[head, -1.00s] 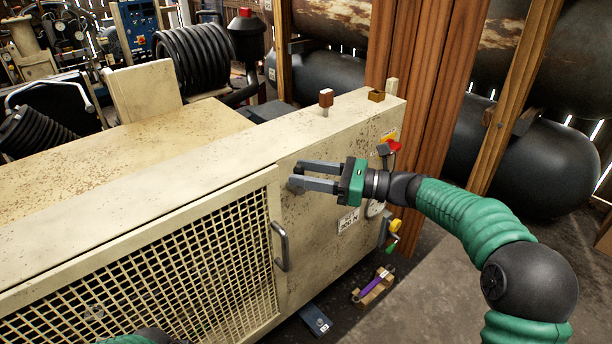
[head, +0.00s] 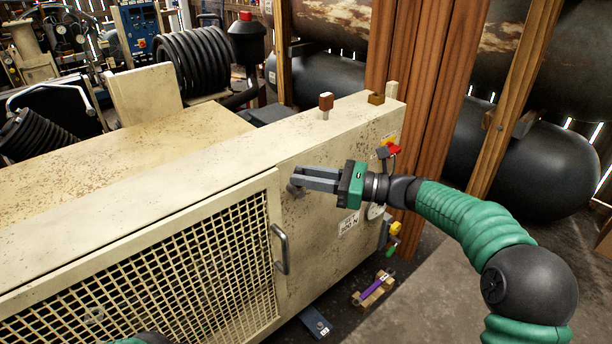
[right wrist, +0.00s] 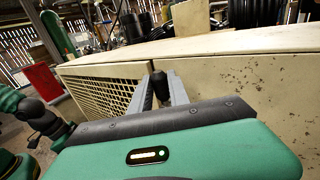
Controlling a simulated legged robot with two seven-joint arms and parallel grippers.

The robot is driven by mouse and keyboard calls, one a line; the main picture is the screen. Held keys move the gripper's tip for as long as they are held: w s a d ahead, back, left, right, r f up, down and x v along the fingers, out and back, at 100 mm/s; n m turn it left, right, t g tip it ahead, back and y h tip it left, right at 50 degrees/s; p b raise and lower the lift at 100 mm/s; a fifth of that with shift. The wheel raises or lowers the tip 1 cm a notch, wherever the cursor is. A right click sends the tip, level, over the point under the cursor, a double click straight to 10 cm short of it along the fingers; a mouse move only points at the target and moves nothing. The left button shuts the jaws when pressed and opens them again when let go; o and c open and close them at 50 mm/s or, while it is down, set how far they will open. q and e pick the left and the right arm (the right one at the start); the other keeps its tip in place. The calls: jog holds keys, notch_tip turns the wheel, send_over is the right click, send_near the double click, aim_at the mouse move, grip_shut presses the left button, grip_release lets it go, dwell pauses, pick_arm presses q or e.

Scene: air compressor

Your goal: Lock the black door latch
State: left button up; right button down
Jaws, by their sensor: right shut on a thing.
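The black door latch (right wrist: 160,84) stands between the two fingers of my right gripper (right wrist: 158,78) in the right wrist view. In the head view my right gripper (head: 298,179) reaches in from the right, its fingers close together and shut on the latch (head: 293,190), which is mostly hidden behind the fingertips. The latch is on the cream panel just right of the mesh door (head: 272,186). The door lies flush with the frame, as far as I can tell. My left gripper is not seen; only a bit of my green arm shows at the bottom edge.
A grey door handle (head: 281,248) is on the door below the latch. A blue box (head: 316,322) and a wooden block with a purple bar (head: 374,290) lie on the floor.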

jog(key=shift+w, duration=0.1)
dwell(0.7)
jog(key=n+h+b, duration=0.1)
jog(key=b, duration=0.1)
jog(key=s+a+n+b, duration=0.1)
jog(key=b, duration=0.1)
jog(key=n+h+b, duration=0.1)
jog(key=b, duration=0.1)
jog(key=shift+s+a+f+h+b, duration=0.15)
jog(key=shift+a+f+h+b, duration=0.15)
jog(key=shift+a+b, duration=0.1)
jog(key=shift+s+a+r+n+h, duration=0.2)
jog(key=shift+n+h, duration=0.1)
jog(key=shift+n, duration=0.3)
jog(key=c, duration=1.3)
grip_release()
jog(key=shift+o, duration=0.2)
jog(key=shift+d, duration=0.1)
